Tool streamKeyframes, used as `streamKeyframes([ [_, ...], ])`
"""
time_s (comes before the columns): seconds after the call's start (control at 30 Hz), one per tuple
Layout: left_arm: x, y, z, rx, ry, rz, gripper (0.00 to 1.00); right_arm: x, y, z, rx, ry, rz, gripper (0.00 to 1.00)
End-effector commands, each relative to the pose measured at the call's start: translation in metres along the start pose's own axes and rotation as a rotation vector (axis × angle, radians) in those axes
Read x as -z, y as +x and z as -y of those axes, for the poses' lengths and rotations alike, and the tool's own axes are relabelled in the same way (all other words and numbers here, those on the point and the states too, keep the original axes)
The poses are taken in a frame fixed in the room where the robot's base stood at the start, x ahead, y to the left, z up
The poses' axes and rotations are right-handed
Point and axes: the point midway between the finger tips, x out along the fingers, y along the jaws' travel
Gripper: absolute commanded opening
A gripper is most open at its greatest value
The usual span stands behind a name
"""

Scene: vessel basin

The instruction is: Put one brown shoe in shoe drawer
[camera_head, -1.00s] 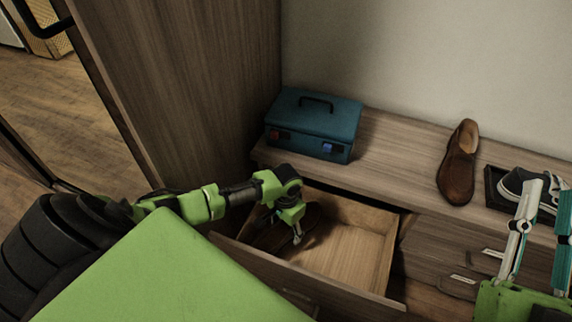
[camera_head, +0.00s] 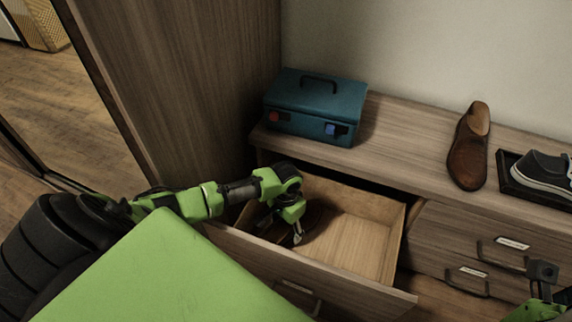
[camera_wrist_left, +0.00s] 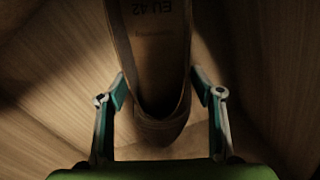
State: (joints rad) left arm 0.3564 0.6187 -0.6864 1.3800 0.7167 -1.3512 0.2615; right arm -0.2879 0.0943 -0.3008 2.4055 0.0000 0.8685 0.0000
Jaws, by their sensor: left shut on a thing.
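The open shoe drawer (camera_head: 362,245) of the wooden cabinet is at the centre of the head view. My left gripper (camera_head: 296,234) reaches down into its left part. In the left wrist view a brown shoe (camera_wrist_left: 158,60) with "EU 42" on its insole lies between the two fingers, and the gripper (camera_wrist_left: 160,96) is shut on it. In the head view this shoe is dark and mostly hidden by the gripper. A second brown shoe (camera_head: 468,150) lies on the cabinet top. Part of my right arm shows at the lower right, its fingers out of frame.
A teal toolbox (camera_head: 316,108) stands on the cabinet top at the left. A dark sneaker (camera_head: 545,170) sits in a black tray (camera_head: 507,174) at the right. Closed drawers (camera_head: 450,240) with handles are to the right. The drawer's right part is bare.

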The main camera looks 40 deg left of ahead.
Motion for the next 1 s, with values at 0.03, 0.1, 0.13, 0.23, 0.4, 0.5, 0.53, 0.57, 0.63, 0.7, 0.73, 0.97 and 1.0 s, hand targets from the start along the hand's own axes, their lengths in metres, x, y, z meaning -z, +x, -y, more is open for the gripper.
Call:
streamKeyframes([
  [0.03,0.0006,0.0128,0.0005,0.001,0.000,-0.001,0.28,-0.0015,-0.0071,0.0002,0.006,-0.002,-0.018,0.25],
  [0.1,0.0007,0.0165,0.0007,0.001,0.000,-0.002,0.28,-0.0025,-0.0057,0.0004,0.011,-0.004,-0.028,0.25],
  [0.13,0.0007,0.0174,0.0007,0.001,0.000,-0.002,0.28,-0.0026,-0.0051,0.0005,0.013,-0.005,-0.032,0.25],
  [0.23,0.0007,0.0176,0.0007,0.001,0.000,-0.002,0.28,-0.0028,-0.0025,0.0007,0.016,-0.006,-0.037,0.25],
  [0.4,0.0007,0.0160,0.0005,0.000,0.000,-0.002,0.28,-0.0030,-0.0009,0.0006,0.016,-0.006,-0.035,0.25],
  [0.5,0.0006,0.0166,0.0004,0.000,0.000,-0.001,0.28,-0.0030,-0.0010,0.0006,0.016,-0.006,-0.035,0.25],
  [0.53,0.0005,0.0173,0.0003,0.000,0.000,-0.001,0.28,-0.0030,-0.0010,0.0006,0.016,-0.006,-0.035,0.25],
  [0.57,0.0005,0.0182,0.0001,0.000,0.000,-0.001,0.28,-0.0031,-0.0010,0.0006,0.016,-0.006,-0.035,0.25],
  [0.63,0.0001,0.0197,-0.0001,0.000,0.000,0.000,0.68,-0.0031,-0.0011,0.0006,0.016,-0.006,-0.034,0.25],
  [0.7,0.0000,0.0196,-0.0001,0.000,0.000,0.000,0.78,-0.0031,-0.0012,0.0007,0.016,-0.006,-0.035,0.25],
  [0.73,0.0000,0.0196,-0.0001,0.000,0.000,0.000,0.78,-0.0031,-0.0012,0.0007,0.016,-0.006,-0.035,0.25],
  [0.97,-0.0001,0.0197,0.0002,0.000,0.000,0.000,0.78,-0.0031,-0.0013,0.0007,0.016,-0.006,-0.034,0.25],
  [1.0,0.0000,0.0192,0.0003,0.000,0.000,0.000,0.78,-0.0034,-0.0015,0.0006,0.015,-0.006,-0.033,0.25],
])
